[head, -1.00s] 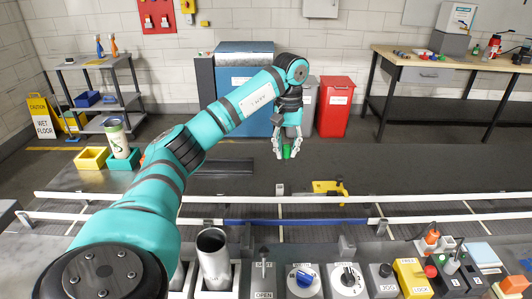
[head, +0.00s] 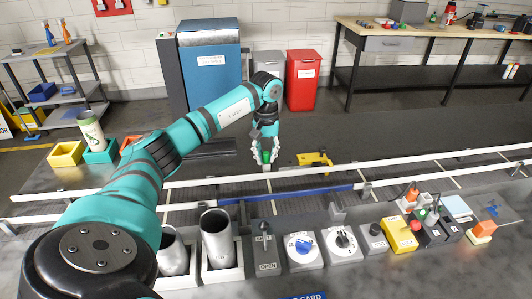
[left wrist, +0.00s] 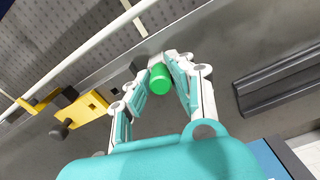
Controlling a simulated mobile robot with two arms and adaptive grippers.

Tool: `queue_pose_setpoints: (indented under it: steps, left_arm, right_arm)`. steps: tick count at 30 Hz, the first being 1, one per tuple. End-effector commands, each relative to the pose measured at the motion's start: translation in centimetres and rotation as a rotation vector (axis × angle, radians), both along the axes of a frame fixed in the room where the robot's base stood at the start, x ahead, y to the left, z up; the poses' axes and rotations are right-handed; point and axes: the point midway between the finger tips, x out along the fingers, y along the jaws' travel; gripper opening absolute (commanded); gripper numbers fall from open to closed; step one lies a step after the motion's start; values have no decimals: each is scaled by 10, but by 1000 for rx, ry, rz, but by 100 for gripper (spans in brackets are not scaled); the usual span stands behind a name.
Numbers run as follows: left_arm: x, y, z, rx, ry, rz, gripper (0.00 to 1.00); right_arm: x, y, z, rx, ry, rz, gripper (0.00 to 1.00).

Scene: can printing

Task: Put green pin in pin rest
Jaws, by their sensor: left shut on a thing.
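My left gripper (head: 265,158) is shut on the green pin (left wrist: 160,80), a short green cylinder. In the left wrist view the two fingers close on it from either side, and its round end faces the camera. In the head view only a little green shows between the fingertips, just behind the white rail of the conveyor and left of a yellow tool. I cannot tell for sure which thing is the pin rest. My right gripper is not in view.
The white rails (head: 350,168) run across in front of the gripper. A yellow tool (head: 315,159) lies to its right, also in the left wrist view (left wrist: 82,112). Metal cups (head: 217,236) and a control panel with knobs (head: 302,249) stand in front. A yellow bin (head: 66,154) is at left.

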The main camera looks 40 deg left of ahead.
Motion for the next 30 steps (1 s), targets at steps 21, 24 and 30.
queue_pose_setpoints:
  steps: [21, 24, 30]
  left_arm:
    - [0, 0, -6, 1, -1, -1, 43]
    - [0, 0, -5, 0, -1, -1, 43]
    - [1, 0, 12, 0, -5, -2, 43]
  right_arm:
    - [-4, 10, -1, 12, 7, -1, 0]
    - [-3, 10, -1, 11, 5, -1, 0]
    - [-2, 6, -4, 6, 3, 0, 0]
